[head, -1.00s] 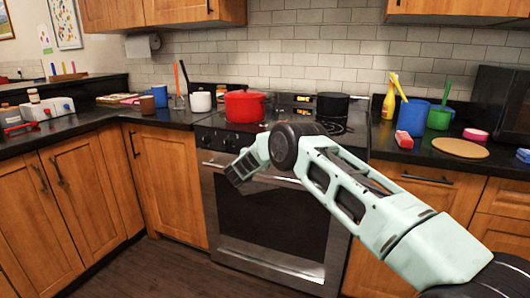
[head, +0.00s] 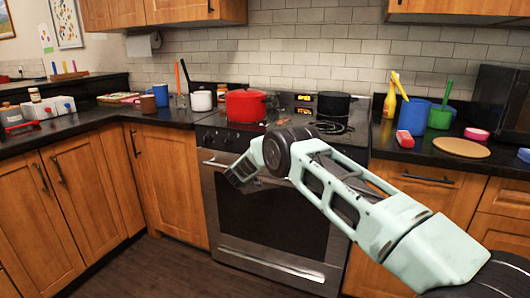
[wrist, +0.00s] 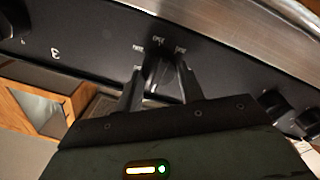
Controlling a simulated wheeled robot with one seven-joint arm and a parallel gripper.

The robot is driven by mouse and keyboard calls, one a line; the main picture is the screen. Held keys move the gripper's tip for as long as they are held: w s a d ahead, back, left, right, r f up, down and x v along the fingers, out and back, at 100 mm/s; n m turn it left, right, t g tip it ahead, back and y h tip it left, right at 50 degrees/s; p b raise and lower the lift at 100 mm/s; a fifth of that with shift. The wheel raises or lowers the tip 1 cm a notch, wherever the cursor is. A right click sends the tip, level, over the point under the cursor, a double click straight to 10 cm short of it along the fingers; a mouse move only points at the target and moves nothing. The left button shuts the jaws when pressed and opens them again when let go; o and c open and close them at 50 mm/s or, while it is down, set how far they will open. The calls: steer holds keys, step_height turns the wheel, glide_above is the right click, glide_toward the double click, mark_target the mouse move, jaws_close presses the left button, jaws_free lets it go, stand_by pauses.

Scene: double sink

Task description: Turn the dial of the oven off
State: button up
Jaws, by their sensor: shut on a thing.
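The oven (head: 270,215) is a stainless steel range with a dark door window, and its dials sit on a black front panel (head: 215,138). In the wrist view, my gripper (wrist: 162,70) is at the panel, its two dark fingers on either side of a dial (wrist: 163,80) and shut on it. Printed marks show on the panel just above that dial, but its pointer position is hard to read. In the head view, my gripper (head: 240,175) is at the oven's upper front; the arm hides its fingertips and the held dial.
Other dials (wrist: 277,102) stand to either side of the gripped one. The steel oven handle (head: 225,163) runs close below the panel. A red pot (head: 245,105) and a black pot (head: 334,105) stand on the stove. Floor in front at left is clear.

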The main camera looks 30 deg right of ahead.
steer(key=shift+f+n, duration=0.2)
steer(key=shift+n, duration=0.1)
steer(key=o, duration=1)
steer(key=shift+r, duration=0.1)
steer(key=v, duration=1.7)
steer(key=shift+a, duration=0.25)
steer(key=shift+s, duration=0.1)
